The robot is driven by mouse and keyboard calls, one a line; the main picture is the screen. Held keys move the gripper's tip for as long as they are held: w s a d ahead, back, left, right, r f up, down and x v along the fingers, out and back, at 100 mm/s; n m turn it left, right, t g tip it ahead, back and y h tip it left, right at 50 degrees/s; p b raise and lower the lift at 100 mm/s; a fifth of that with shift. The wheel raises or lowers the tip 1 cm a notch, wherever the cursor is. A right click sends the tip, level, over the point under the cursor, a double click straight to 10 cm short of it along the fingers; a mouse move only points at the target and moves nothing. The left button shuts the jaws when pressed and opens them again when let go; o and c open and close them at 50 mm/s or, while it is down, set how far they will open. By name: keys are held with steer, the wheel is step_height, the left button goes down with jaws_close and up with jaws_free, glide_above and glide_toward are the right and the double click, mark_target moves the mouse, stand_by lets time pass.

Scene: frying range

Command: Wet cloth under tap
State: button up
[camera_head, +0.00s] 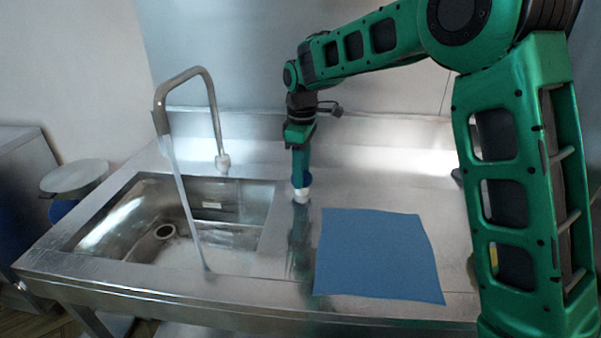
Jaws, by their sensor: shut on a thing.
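A blue cloth (378,256) lies flat on the steel worktop, right of the sink. The tap (206,85) arches over the sink (272,225). A pale stream of water (182,195) runs from its spout down into the basin. My gripper (301,181) points down at the worktop just right of the sink, behind and left of the cloth and apart from it. It is shut on a small blue-and-white knob (301,194). The fingertips are small in this view, so the exact grip is hard to make out.
The drain (165,231) shows in the basin floor. A raised steel back edge (390,150) runs behind the worktop. A round grey lid or plate (74,176) stands left of the sink. My arm covers the right side of the view.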

steer(key=shift+w+d+r+n, duration=0.1)
steer(key=shift+w+d+n, duration=0.05)
steer(key=shift+n, duration=1.35)
steer(key=o, duration=0.9)
steer(key=shift+o, duration=0.8)
step_height(320, 180, up, 11)
steer(key=shift+f, duration=0.2)
